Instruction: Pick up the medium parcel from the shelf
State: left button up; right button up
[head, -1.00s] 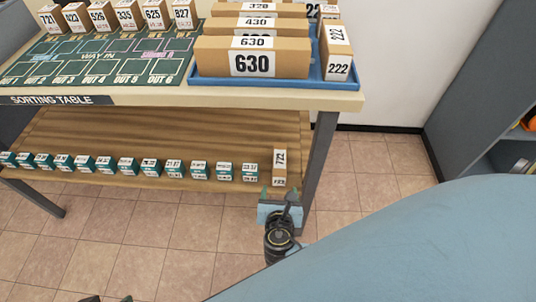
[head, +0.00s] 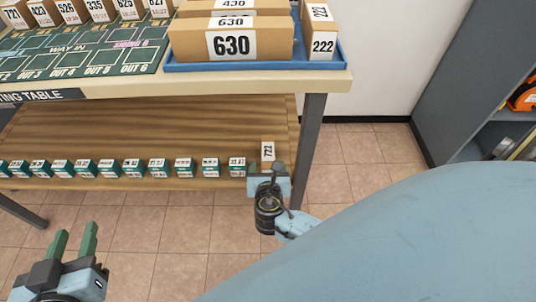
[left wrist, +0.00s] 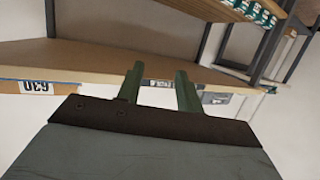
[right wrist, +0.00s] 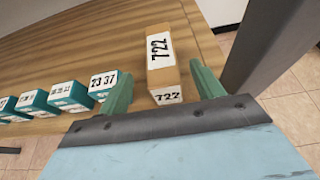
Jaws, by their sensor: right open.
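The brown parcel labelled 722 (head: 268,150) stands at the right end of the lower shelf. In the head view my right gripper (head: 268,172) covers its lower part. In the right wrist view the parcel (right wrist: 163,52) has its near end between the two green fingers of the open right gripper (right wrist: 163,88), with a gap on each side. My left gripper (head: 75,240) is open and empty at the lower left, over the floor and away from the shelf. Its spread fingers (left wrist: 160,88) also show in the left wrist view.
Several small green-and-white boxes (head: 158,168) line the lower shelf's front edge (head: 140,183), left of the parcel. A table leg (head: 308,150) stands close to its right. Above, the sorting table (head: 150,92) carries a blue tray (head: 258,65) with parcels 630 and 222.

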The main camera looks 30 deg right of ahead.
aim_at(268, 155)
jog(key=shift+w+d+f, duration=0.15)
jog(key=shift+w+d, duration=0.05)
jog(key=shift+w, duration=0.1)
jog(key=shift+b+x, duration=0.8)
jog(key=shift+x, duration=0.15)
jog(key=b+x, duration=0.1)
jog(key=x, duration=0.1)
jog(key=shift+w+d+b, duration=0.3)
jog(key=shift+w+b, duration=0.05)
jog(key=shift+w, duration=0.1)
jog(key=c, duration=1.1)
pick_arm(q)
notch_tip(268, 155, up, 12)
jog(key=s+d+t+h, duration=0.1)
jog(key=t+h, duration=0.2)
jog(key=t, duration=0.5)
jog(key=shift+d, duration=0.4)
pick_arm(e)
jog(key=shift+c, duration=0.6)
